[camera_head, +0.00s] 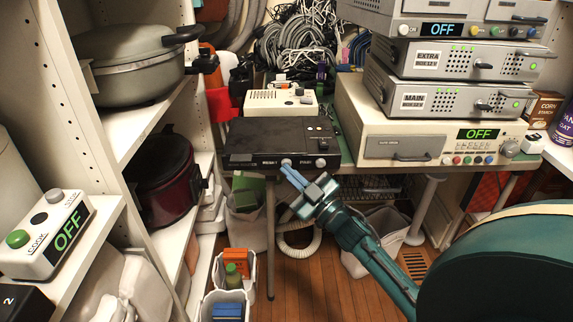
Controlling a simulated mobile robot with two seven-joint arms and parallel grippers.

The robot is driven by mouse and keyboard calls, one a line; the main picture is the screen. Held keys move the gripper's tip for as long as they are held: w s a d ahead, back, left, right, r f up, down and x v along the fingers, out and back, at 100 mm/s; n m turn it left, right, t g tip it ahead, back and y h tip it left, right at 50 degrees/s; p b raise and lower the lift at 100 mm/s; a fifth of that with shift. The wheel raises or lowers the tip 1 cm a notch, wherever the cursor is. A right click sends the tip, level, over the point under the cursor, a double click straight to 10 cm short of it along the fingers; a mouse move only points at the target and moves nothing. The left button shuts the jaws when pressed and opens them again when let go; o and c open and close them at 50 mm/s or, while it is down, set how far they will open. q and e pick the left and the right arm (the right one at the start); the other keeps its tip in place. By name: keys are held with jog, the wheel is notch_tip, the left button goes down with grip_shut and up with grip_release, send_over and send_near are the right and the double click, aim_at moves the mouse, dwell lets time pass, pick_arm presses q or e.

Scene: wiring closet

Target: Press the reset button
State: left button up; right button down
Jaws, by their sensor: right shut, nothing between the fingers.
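A flat black box (255,140) sits at the front edge of the table in the middle of the view. Its front face has two round light buttons, a left one (286,163) and a right one (320,163). Small labels stand beside them, too small to read surely; the left one looks like "RESET". My right gripper (287,173) reaches in from the lower right, its blue fingers shut and empty. Its tips are just in front of and slightly below the left button; I cannot tell whether they touch. My left gripper is out of view.
A beige device (281,103) stands behind the black box. Stacked boxes (420,97) with "OFF" displays stand to the right. Shelves with a grey pot (130,75) and an "OFF" switch box (50,238) are at left. Bins (225,303) stand on the floor.

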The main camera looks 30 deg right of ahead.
jog(key=shift+s+a, duration=0.3)
jog(key=shift+s, duration=0.25)
jog(key=shift+s+p, duration=0.1)
jog(key=shift+p, duration=0.25)
jog(key=s+a, duration=0.1)
jog(key=s+p, duration=0.1)
jog(key=s+a+p, duration=0.1)
jog(key=s, duration=0.1)
jog(key=shift+a, duration=0.3)
jog(key=shift+s, duration=0.1)
dwell(0.4)
